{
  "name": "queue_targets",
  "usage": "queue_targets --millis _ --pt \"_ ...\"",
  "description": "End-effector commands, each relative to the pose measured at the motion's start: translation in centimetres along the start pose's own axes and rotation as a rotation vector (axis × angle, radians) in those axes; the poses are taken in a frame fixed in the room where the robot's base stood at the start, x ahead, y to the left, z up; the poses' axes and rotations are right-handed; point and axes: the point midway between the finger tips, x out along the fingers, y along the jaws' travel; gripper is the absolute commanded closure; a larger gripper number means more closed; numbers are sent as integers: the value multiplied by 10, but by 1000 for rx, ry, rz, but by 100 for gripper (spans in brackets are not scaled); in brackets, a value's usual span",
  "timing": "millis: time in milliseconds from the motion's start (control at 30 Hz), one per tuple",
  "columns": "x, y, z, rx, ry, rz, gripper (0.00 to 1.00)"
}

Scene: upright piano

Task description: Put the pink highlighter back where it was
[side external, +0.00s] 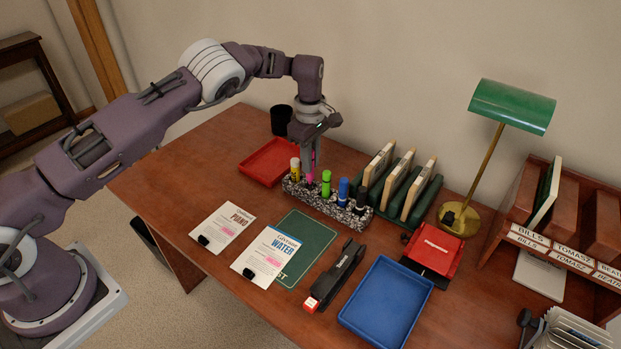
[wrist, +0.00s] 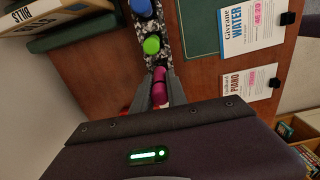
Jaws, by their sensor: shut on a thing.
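The pink highlighter (side external: 310,177) is upright between my gripper's fingers, at the speckled pen rack (side external: 332,205). It is in line between the yellow highlighter (side external: 295,165) and the green one (side external: 326,178). My gripper (side external: 310,160) points down over the rack and is shut on the pink highlighter. In the wrist view the pink highlighter (wrist: 160,88) shows between the fingertips, beside the green cap (wrist: 151,45). Its lower end is hidden, so I cannot tell how deep it sits in its slot.
Blue (side external: 343,187) and black (side external: 361,201) pens stand farther right in the rack. A red tray (side external: 262,163) and black cup (side external: 281,120) are close behind left. Green-based upright holders (side external: 420,203) stand to the right. Papers (side external: 222,228) and a green mat (side external: 312,238) lie in front.

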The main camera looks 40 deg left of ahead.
Motion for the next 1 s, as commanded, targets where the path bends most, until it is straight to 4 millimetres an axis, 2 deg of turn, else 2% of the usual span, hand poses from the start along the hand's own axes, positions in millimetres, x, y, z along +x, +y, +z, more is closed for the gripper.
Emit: queue_targets --millis 267,567,600,700,1000 --pt "42 0 0 0 0 0 100" --pt "44 0 0 0 0 2 100" --pt "45 1 0 0 0 2 80" --pt "44 1 0 0 0 2 60" --pt "44 1 0 0 0 2 60"
